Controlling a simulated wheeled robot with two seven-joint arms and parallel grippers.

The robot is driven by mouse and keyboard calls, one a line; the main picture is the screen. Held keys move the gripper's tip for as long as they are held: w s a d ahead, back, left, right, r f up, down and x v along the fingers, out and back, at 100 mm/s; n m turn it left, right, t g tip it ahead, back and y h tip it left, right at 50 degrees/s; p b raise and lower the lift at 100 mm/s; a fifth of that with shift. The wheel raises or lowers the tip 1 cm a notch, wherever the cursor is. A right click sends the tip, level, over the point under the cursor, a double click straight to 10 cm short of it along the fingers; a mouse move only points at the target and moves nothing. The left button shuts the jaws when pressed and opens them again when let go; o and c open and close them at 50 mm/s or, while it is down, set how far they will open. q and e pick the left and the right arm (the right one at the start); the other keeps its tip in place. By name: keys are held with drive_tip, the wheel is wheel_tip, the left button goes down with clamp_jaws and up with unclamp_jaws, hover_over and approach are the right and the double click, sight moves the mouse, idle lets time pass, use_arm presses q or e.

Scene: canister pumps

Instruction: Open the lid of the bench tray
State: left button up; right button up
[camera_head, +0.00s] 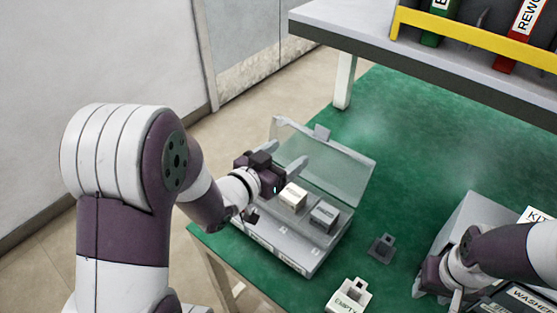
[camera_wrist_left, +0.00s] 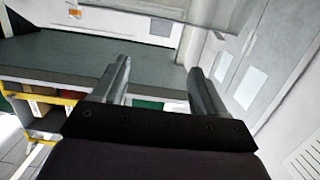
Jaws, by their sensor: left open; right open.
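The bench tray (camera_head: 278,253) is a light grey box on the green table, left of centre in the head view. Its clear lid (camera_head: 335,165) stands raised, tilted up along the tray's far side. A cream block (camera_head: 293,196) and a grey block (camera_head: 324,216) sit inside the tray. My left gripper (camera_head: 293,163) is open and empty, over the tray's left part by the lid's left portion. Whether it touches the lid cannot be told. My left wrist view shows its two fingers (camera_wrist_left: 158,85) apart with nothing between them. My right gripper (camera_head: 445,285) is at the lower right, partly hidden.
A small grey part (camera_head: 381,247) and a white holder marked EMPTY (camera_head: 349,297) stand on the table right of the tray. A grey bin (camera_head: 470,220) is at the right, by my right arm. A shelf (camera_head: 430,65) overhangs the far side. Green table (camera_head: 400,150) behind the lid is clear.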

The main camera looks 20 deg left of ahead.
use_arm(q)
drive_tip(key=v, duration=0.2)
drive_tip(key=shift+s+a, duration=0.1)
drive_tip(key=shift+s, duration=0.15)
